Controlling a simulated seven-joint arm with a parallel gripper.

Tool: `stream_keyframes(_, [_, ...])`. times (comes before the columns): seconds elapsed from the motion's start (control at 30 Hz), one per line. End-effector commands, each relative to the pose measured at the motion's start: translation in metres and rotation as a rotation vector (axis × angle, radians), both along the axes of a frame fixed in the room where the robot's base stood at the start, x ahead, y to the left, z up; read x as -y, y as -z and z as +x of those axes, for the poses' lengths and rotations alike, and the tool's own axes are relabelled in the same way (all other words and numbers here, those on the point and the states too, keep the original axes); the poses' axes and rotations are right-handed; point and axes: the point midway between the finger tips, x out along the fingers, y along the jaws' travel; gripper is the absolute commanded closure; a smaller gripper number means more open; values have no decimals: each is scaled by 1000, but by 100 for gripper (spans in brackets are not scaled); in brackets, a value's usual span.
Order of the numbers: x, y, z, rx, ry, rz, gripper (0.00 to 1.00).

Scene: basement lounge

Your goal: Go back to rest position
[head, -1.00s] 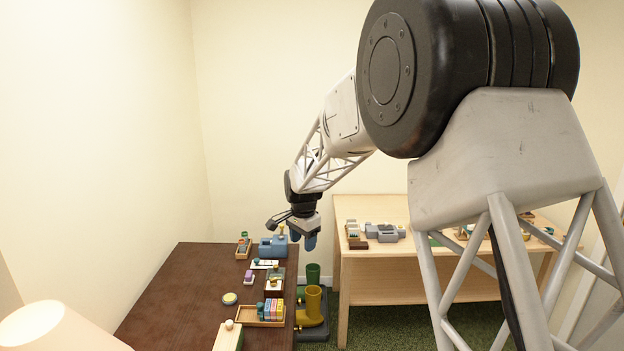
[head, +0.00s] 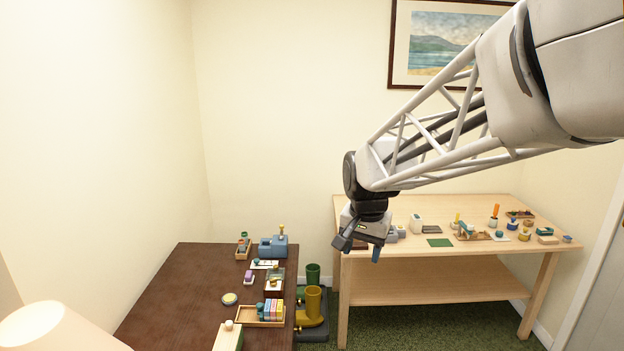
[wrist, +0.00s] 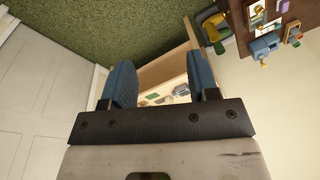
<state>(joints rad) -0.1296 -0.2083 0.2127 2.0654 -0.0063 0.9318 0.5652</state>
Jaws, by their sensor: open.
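My gripper (head: 362,250) hangs in front of the left end of the light wooden table (head: 440,270) in the head view, its fingers pointing down. In the wrist view my gripper (wrist: 160,85) shows two blue fingers spread apart with nothing held between them. The light wooden table (wrist: 160,72) and small items on it show past the fingers there. My arm reaches in from the upper right of the head view.
A dark brown table (head: 180,290) at the left holds several small items, a wooden tray (head: 250,315) and a blue device (head: 273,246). Yellow boots (head: 310,308) stand between the tables. A lampshade (head: 50,328) is at lower left. A framed picture (head: 445,45) hangs behind.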

Motion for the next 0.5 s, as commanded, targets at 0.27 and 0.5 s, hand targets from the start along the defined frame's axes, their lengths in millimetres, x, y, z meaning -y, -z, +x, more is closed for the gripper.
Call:
stream_keyframes(0.27, [28, -11, -73, 27, -100, -20, 45])
stream_keyframes(0.5, [47, -10, -135, 48, -188, -39, 45])
